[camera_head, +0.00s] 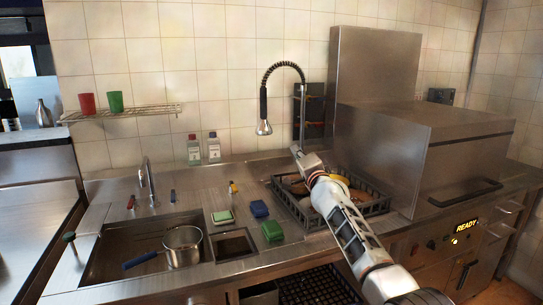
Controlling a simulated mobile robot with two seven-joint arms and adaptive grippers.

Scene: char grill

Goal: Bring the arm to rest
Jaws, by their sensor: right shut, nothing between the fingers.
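My right arm reaches in from the bottom right, over the counter. Its gripper (297,151) is shut and empty, above the back edge of a dark dish rack (374,207) and close in the picture to the hanging spray tap. Whether it touches anything there I cannot tell. My forearm hides part of the rack and of the plates in it. My left gripper is not in view.
The spray tap (264,127) hangs at the back wall. A steel dishwasher (465,150) stands to the right. The sink (110,255) at left holds a pot (184,249). Sponges (272,231) lie on the counter. Cups (115,102) stand on a wall shelf.

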